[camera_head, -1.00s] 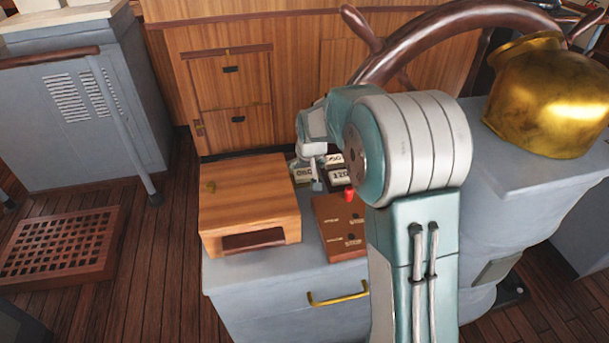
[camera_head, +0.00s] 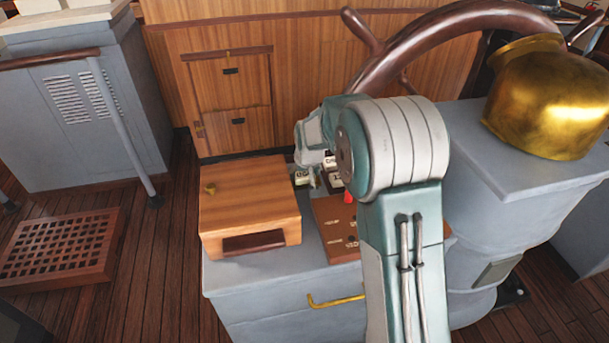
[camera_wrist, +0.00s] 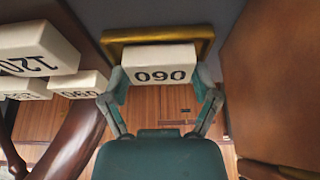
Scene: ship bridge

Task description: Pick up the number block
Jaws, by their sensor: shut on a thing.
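My gripper (camera_wrist: 160,84) is shut on a white number block (camera_wrist: 160,57) in the wrist view, with one finger at each end. Its black digits read like 090 in the picture, but may be upside down. Other white number blocks are at the left: one marked 120 (camera_wrist: 35,48), upside down, and another (camera_wrist: 80,85) below it. In the head view, my wrist hangs over the grey console between a wooden box and a red-buttoned panel. White blocks (camera_head: 302,177) show there, partly hidden by my arm. Whether the held block is clear of its support cannot be told.
The wooden box (camera_head: 245,190) stands close on the left of my gripper. The brown panel (camera_head: 335,240) lies in front. The ship's wheel (camera_head: 430,45) and a brass vessel (camera_head: 550,95) are at the right. A brass bar (camera_wrist: 205,38) is behind the held block.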

